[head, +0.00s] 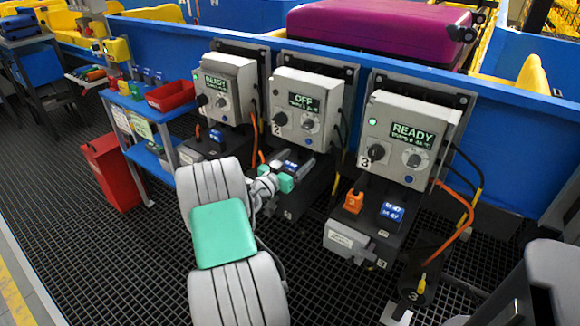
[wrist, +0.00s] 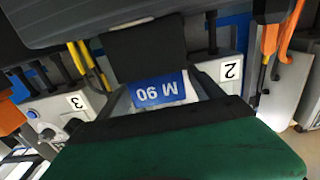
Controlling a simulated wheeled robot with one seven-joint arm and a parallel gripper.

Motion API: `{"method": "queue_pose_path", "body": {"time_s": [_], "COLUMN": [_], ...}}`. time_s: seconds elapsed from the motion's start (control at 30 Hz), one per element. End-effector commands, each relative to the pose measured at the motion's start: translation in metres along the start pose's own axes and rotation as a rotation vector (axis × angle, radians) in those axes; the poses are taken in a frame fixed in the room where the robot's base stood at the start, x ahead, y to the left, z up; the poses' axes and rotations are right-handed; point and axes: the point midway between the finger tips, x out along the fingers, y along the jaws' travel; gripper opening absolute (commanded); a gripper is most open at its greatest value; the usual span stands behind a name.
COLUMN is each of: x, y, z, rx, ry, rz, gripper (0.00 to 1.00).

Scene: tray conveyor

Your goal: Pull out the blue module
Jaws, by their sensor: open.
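A blue module (head: 290,166) sits at the middle station, below control box 2 (head: 308,104), whose display reads OFF. In the wrist view a blue-and-white face marked M 90 (wrist: 160,92) shows upside down between dark edges, close ahead of my gripper. My gripper (head: 284,182), with teal parts, is open and right at the front of this station. Part of the module is hidden by my gripper, and I cannot tell whether the jaws touch it.
Control box 1 (head: 228,86) and control box 3 (head: 408,136) both read READY. Below box 3 are a blue label (head: 392,212) and an orange part (head: 353,202). A blue shelf with a red bin (head: 170,95) and a red container (head: 112,172) stand left. Orange cables hang beside the stations.

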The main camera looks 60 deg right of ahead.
Motion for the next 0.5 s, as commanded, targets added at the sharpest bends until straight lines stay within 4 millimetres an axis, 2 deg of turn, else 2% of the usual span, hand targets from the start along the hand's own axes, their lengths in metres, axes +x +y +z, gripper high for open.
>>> {"method": "queue_pose_path", "body": {"time_s": [0.2,0.5], "x": [0.0005,0.0003], "y": [-0.0004,-0.0003], "z": [0.0001,0.0], "rx": [0.0,0.0], "ry": [0.0,-0.001], "rz": [-0.001,-0.001], "gripper": [0.76,0.51]}}
